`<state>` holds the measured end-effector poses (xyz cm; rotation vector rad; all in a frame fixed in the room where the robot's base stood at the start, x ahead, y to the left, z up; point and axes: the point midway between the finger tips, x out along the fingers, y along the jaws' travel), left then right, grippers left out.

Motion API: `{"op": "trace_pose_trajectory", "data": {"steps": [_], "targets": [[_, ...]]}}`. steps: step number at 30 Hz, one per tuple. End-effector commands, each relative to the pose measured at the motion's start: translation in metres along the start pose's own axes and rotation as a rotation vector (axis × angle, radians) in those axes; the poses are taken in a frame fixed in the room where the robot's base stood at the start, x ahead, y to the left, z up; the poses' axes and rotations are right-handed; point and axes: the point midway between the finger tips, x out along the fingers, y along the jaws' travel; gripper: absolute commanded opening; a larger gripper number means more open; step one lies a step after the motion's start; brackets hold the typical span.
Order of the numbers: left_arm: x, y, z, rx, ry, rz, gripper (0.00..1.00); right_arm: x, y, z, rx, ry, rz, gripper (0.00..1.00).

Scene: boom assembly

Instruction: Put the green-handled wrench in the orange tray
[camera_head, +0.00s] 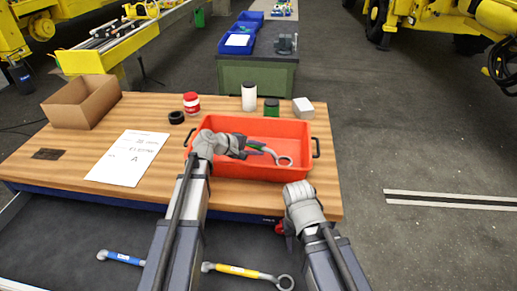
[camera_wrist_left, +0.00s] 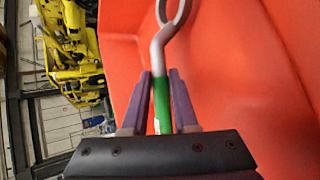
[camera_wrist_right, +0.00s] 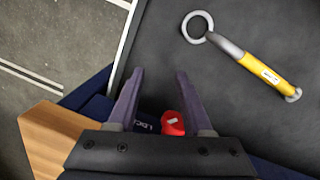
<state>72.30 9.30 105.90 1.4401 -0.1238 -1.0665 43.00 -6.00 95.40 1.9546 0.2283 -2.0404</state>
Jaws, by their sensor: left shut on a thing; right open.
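The green-handled wrench (camera_head: 268,151) is held by my left gripper (camera_head: 242,147) over the orange tray (camera_head: 300,170). In the left wrist view, the fingers (camera_wrist_left: 160,100) are shut on its green handle (camera_wrist_left: 162,105), and its grey ring end (camera_wrist_left: 172,12) points away from the gripper. The orange tray wall and floor (camera_wrist_left: 240,60) fill most of that view. I cannot tell whether the wrench touches the tray. My right gripper (camera_wrist_right: 155,100) is open and empty, beyond the table's front edge. Its fingertips are hidden in the head view.
A yellow-handled wrench (camera_head: 238,271) and a blue-handled wrench (camera_head: 125,258) lie on the dark surface in front of the table. A cardboard box (camera_head: 82,102), a paper sheet (camera_head: 128,158), a red-lidded jar (camera_head: 191,103) and a white cylinder (camera_head: 249,97) stand or lie on the wooden table.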

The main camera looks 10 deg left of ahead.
Motion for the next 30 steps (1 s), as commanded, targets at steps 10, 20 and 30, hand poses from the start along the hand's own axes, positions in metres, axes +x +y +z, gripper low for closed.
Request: {"op": "trace_pose_trajectory", "data": {"steps": [10, 20, 30], "targets": [[0.0034, -0.0052, -0.0014, 0.0, 0.0, 0.001, 0.0, 0.0065, -0.0006, -0.0004, 0.0, 0.0, 0.0, 0.5], [0.0051, -0.008, -0.0021, 0.0, 0.0, 0.001, 0.35, 0.0099, -0.001, -0.0006, 0.0, 0.0, 0.0, 0.5], [0.0052, -0.0084, -0.0021, 0.0, 0.0, 0.0, 0.62, 0.01, -0.001, -0.0006, 0.0, 0.0, 0.0, 0.5]]}}
